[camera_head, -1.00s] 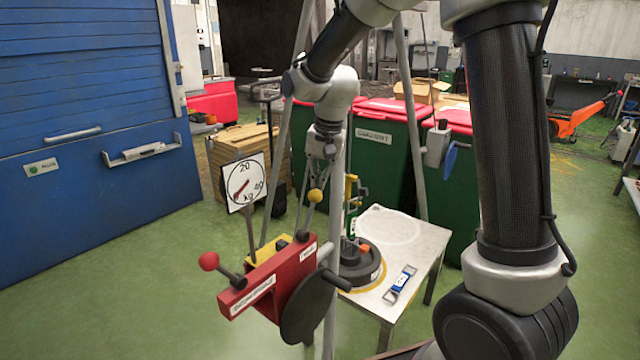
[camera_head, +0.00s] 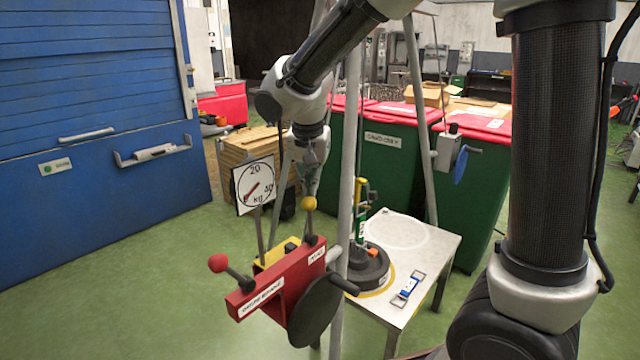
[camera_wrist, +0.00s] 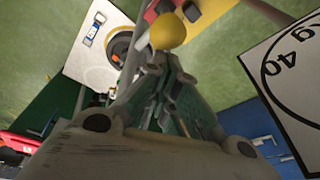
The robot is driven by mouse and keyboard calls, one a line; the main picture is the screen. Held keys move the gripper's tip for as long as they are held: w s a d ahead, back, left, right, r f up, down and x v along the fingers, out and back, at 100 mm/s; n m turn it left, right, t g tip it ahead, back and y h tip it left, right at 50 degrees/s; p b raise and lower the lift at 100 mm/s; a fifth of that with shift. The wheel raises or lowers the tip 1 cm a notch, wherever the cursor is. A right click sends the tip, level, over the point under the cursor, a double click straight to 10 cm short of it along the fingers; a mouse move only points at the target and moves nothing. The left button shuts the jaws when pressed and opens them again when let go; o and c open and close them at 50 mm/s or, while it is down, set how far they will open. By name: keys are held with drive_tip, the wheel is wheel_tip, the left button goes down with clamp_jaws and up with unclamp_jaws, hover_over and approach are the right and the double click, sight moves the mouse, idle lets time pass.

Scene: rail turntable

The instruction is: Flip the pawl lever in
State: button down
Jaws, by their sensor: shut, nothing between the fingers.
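A red winch housing (camera_head: 283,288) stands at lower centre in the head view. A dark lever with a yellow knob (camera_head: 309,203) rises from its right end, leaning slightly left. A small white label (camera_head: 317,255) sits below that lever; its lettering is hard to read. A second lever with a red knob (camera_head: 217,263) sticks out at the left end. My gripper (camera_head: 308,190) points down right at the yellow knob. In the wrist view, the closed fingers (camera_wrist: 160,62) end beside the yellow knob (camera_wrist: 168,31). The knob is not between them; I cannot tell whether they touch it.
A dial gauge (camera_head: 254,186) stands behind the winch, close to my gripper. Grey tripod legs (camera_head: 347,150) rise just to the right. A small table (camera_head: 433,250) with a dark round base (camera_head: 366,270) is behind. Green bins (camera_head: 395,165) stand farther back. Green floor is open at left.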

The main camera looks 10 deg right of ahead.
drive_tip(key=s+a+f+t+h, duration=0.1)
drive_tip(key=s+a+h, duration=0.1)
drive_tip(key=s+a, duration=0.2)
drive_tip(key=shift+a+t, duration=0.3)
drive_tip(key=shift+a, duration=0.4)
drive_tip(key=shift+s+f, duration=0.15)
drive_tip(key=w+d+r, duration=0.1)
drive_tip(key=w+r, duration=0.2)
drive_tip(key=w, duration=0.1)
drive_tip(key=s+a+r, duration=0.2)
drive_tip(key=s+a, duration=0.1)
drive_tip(key=s+a+r, duration=0.2)
drive_tip(key=s+r, duration=0.1)
drive_tip(key=shift+s+a+r, duration=0.2)
drive_tip(key=shift+a, duration=0.2)
